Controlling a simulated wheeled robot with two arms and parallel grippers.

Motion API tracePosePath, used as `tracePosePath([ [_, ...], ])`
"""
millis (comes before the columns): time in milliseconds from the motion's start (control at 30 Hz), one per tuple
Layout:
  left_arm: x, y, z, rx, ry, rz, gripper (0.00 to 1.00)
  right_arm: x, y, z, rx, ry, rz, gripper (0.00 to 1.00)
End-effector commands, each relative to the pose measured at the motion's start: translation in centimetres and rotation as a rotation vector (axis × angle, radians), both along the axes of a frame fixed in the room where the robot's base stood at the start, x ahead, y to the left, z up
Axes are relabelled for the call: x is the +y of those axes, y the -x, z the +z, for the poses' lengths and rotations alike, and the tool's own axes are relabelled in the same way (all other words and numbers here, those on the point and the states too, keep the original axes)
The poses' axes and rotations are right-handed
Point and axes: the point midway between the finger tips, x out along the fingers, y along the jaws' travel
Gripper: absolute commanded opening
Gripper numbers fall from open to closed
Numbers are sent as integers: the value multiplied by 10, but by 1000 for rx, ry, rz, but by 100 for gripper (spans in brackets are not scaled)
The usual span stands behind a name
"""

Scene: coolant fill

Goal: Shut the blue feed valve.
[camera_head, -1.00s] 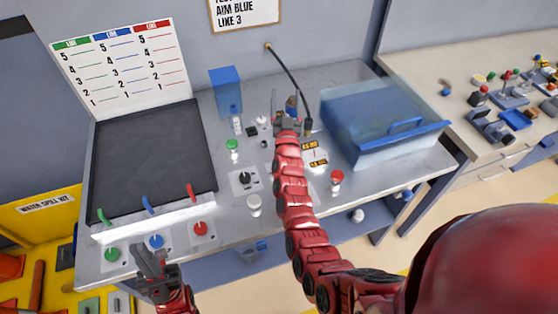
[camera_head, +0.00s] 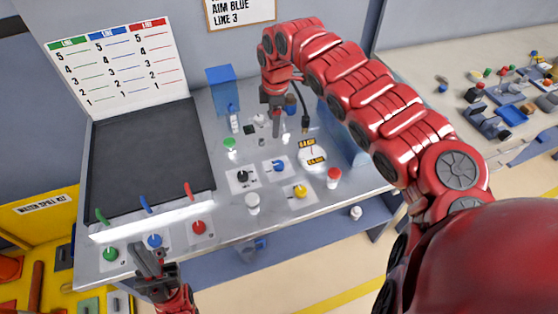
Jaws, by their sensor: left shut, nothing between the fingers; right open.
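A blue round knob (camera_head: 154,241) sits on a pale plate at the bench's front left, between a green knob (camera_head: 111,254) and a red knob (camera_head: 198,227). A blue lever (camera_head: 147,204) stands behind it on the white ledge. My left gripper (camera_head: 146,258) is shut and empty just in front of the blue knob, overlapping its plate in the picture; I cannot tell whether it touches. My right gripper (camera_head: 276,124) is open and empty, pointing down over the back middle of the bench. Another blue knob (camera_head: 279,167) sits mid-bench.
A black panel (camera_head: 150,155) fills the bench's left side, with a chart (camera_head: 118,68) behind it. Black (camera_head: 243,176), yellow (camera_head: 300,191) and red (camera_head: 333,176) controls stand mid-bench. A blue bin (camera_head: 342,140) at the right is mostly hidden by my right arm.

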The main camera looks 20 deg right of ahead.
Motion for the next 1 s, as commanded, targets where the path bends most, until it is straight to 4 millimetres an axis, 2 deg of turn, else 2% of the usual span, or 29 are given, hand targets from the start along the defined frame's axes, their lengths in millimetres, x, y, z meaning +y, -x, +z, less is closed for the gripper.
tracePosePath([
  [100, 0, 0, 1, 0, 0, 0, 0, -11, 15, 0, 50, 35, 13, 76],
  [267, 0, 0, 10, 0, 0, 0, 0, -11, 17, -16, 62, 35, 13, 76],
  [733, 0, 0, 39, 0, 0, 0, 0, -8, 17, -119, 58, 30, 15, 76],
  [1000, 0, 0, 45, 0, 0, 0, 0, -7, 14, -156, 49, 28, 15, 76],
])
